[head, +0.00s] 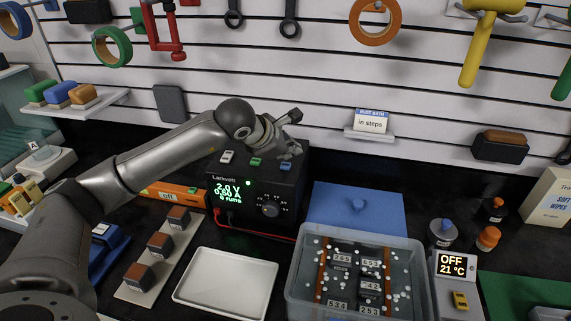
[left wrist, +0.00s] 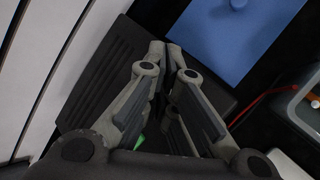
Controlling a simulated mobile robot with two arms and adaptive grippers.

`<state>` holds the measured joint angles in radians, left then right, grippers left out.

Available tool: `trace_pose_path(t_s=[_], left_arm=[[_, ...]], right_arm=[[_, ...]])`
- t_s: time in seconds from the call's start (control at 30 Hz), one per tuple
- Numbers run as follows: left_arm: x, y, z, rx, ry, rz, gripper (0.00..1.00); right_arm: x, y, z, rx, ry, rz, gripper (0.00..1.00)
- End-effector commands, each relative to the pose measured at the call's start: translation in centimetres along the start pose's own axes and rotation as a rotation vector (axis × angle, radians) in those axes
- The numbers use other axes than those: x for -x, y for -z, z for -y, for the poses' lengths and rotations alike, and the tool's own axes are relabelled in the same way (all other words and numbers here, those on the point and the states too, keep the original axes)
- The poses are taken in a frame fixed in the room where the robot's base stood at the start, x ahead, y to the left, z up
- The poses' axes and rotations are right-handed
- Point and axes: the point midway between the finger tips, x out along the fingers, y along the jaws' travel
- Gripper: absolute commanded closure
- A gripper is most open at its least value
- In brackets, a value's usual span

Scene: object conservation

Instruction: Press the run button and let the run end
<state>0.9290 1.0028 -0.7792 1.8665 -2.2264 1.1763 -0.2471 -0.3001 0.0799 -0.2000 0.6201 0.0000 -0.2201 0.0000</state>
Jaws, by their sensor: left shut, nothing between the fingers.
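The dark Larkvolt power unit (head: 258,192) stands at the middle of the bench. My left gripper (head: 291,153) is shut and empty, above the unit's top near the blue button. In the left wrist view its fingertips (left wrist: 174,49) meet over the ribbed top, with a bit of green (left wrist: 139,141) between the fingers. My right gripper is not in view.
A clear tub (head: 297,292) with numbered blocks and white bubbles or beads stands front right, before a blue lid (head: 345,222). A display (head: 455,266) reads OFF, 21 °C. An empty white tray (head: 226,285) lies front centre. Bottles stand right; tools hang behind.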

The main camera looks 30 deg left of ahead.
Motion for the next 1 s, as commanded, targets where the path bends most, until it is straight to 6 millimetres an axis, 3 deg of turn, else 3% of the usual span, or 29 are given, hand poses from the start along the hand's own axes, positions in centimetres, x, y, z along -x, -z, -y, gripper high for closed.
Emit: trace_pose_path(t_s=[0.43,1.0], left_arm=[[3.1,-2.3,-2.3,0.000,-0.001,0.002,1.00],[3.2,-2.3,-2.3,0.000,0.000,0.001,1.00]], right_arm=[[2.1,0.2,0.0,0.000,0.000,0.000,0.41],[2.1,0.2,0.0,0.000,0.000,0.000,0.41]])
